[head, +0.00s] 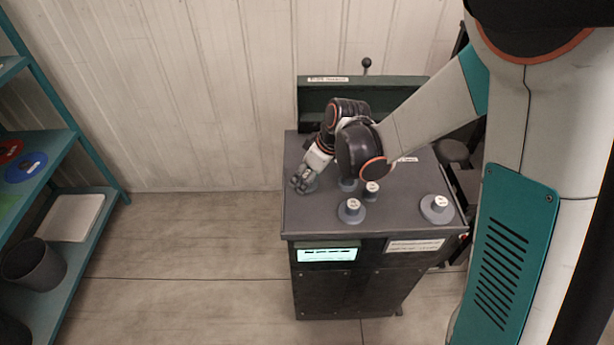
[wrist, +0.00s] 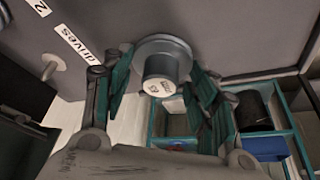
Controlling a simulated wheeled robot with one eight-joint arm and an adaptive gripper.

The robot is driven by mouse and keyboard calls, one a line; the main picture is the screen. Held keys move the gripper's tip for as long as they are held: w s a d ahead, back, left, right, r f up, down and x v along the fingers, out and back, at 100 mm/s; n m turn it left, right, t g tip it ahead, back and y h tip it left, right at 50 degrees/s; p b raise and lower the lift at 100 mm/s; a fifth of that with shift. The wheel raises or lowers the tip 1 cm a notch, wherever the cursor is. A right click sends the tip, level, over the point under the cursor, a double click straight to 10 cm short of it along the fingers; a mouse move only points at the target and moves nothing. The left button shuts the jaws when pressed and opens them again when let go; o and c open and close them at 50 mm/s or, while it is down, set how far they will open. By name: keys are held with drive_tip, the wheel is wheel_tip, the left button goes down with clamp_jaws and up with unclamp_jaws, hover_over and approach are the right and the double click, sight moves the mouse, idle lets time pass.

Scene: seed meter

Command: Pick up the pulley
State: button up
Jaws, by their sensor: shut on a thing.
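A grey pulley (wrist: 160,65) with a round flange and a narrower hub with a white label shows in the wrist view. It sits between the two fingers of my gripper (wrist: 158,84), which is shut on it. In the head view my gripper (head: 302,183) is at the left side of the dark cabinet top (head: 320,220), and the held pulley is mostly hidden there. I cannot tell whether its flange touches the top. Other grey pulleys stand on the top: one at the front middle (head: 352,211), a smaller one behind it (head: 371,191) and one at the right (head: 437,209).
A teal shelf (head: 95,210) with discs, a white tray (head: 72,217) and a dark bin (head: 35,265) stands at the left. A dark green raised panel (head: 320,97) and a black-knobbed lever (head: 367,64) are at the back. Floor between shelf and cabinet is clear.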

wheel_tip(320, 180, up, 19)
drive_tip(key=p, duration=0.6)
wheel_tip(320, 180, up, 5)
drive_tip(key=p, duration=0.4)
hover_over(307, 174)
drive_tip(key=shift+s+f, duration=0.1)
drive_tip(key=shift+f, duration=0.05)
idle(0.3)
